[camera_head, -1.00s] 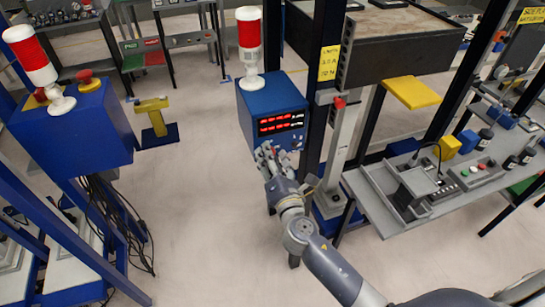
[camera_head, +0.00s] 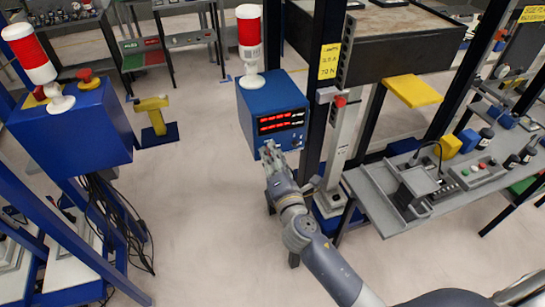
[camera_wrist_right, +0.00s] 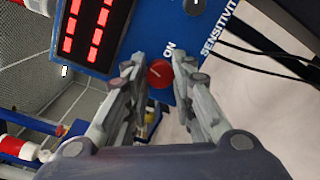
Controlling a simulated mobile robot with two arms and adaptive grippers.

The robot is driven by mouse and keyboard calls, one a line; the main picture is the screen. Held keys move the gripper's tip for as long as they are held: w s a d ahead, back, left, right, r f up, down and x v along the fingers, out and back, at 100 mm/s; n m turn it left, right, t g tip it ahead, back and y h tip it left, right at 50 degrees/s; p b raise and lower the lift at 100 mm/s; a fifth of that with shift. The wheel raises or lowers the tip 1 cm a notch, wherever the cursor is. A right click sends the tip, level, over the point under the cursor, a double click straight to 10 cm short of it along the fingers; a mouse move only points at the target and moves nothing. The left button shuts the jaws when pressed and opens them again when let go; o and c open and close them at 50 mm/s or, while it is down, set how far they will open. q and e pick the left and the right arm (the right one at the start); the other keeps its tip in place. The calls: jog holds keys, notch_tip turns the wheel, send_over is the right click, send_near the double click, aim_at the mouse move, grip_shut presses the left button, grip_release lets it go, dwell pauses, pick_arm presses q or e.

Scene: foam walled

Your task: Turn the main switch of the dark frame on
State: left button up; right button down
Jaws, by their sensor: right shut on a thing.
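The main switch is a round red knob (camera_wrist_right: 160,73) beside an "ON" label on a blue control box, seen in the right wrist view. Its pointer mark is too small to read surely. The blue box (camera_head: 258,100) stands against a dark upright frame post (camera_head: 316,110) in the head view, with red digits lit on its display (camera_head: 281,122). My right gripper (camera_head: 270,152) is at the box's lower front edge, and its fingers hide the knob there. In the wrist view the right gripper (camera_wrist_right: 158,78) has its fingers on either side of the knob, shut on it. My left gripper is not in view.
A red-and-white beacon (camera_head: 249,40) stands on the box. A bench with controls (camera_head: 420,185) is to the right, and a yellow plate (camera_head: 413,91) juts out above it. Another blue box (camera_head: 70,130) is at left.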

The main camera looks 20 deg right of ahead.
jog(key=shift+d+m+g+y+p, duration=0.1)
jog(key=shift+m+g+y+p, duration=0.3)
jog(key=shift+m, duration=3.05)
jog(key=shift+d+m+y+p, duration=0.15)
jog(key=shift+m+p, duration=0.5)
jog(key=shift+m, duration=2.8)
jog(key=shift+a, duration=0.1)
jog(key=c, duration=1.3)
grip_release()
jog(key=shift+c, duration=0.2)
jog(key=s, duration=1.2)
jog(key=shift+d+r, duration=0.2)
jog(key=shift+r, duration=0.25)
